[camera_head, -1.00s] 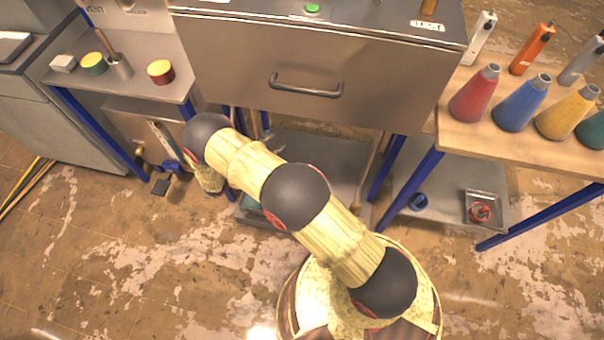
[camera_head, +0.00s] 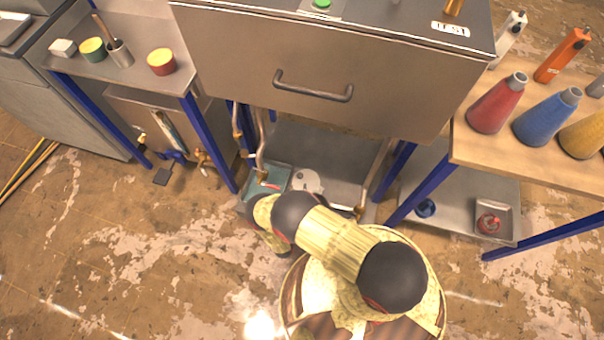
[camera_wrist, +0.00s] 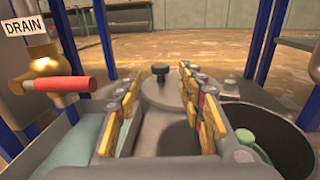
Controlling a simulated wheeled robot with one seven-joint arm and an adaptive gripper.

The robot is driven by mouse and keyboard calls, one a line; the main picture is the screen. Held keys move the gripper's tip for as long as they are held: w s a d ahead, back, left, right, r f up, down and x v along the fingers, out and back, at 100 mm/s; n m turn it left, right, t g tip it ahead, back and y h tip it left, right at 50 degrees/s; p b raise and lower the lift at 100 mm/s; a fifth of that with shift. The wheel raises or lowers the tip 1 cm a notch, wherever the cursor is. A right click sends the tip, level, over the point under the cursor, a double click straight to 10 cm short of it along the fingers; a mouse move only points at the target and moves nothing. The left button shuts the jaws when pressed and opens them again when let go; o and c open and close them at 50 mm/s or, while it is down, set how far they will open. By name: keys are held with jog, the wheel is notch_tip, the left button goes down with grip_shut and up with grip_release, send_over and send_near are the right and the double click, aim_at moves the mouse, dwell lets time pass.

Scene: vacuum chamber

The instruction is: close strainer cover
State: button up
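The strainer cover appears to be the flat grey plate (camera_wrist: 165,92) with a black knob (camera_wrist: 160,73), ahead of my gripper in the wrist view. A round dark container (camera_wrist: 290,140), open at the top with a green rim or handle inside, stands to its right; it may be the strainer body. My gripper (camera_wrist: 165,125) is open, with its yellow-padded fingers apart and the grey plate visible between and beyond them. I see nothing held. Whether the fingers touch the plate is unclear. In the head view my arm hides the gripper.
A brass drain valve with a red handle (camera_wrist: 62,84) is close on the left, above a teal-bottomed basin (camera_wrist: 78,145). Blue frame legs (camera_head: 210,145) flank the space. The chamber (camera_head: 320,75) hangs overhead. Pipes (camera_head: 375,175) run down beside the low shelf.

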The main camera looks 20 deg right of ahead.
aim_at(300, 175)
jog(key=shift+b+x, duration=0.95)
jog(key=shift+x, duration=2.8)
jog(key=c, duration=0.3)
grip_shut()
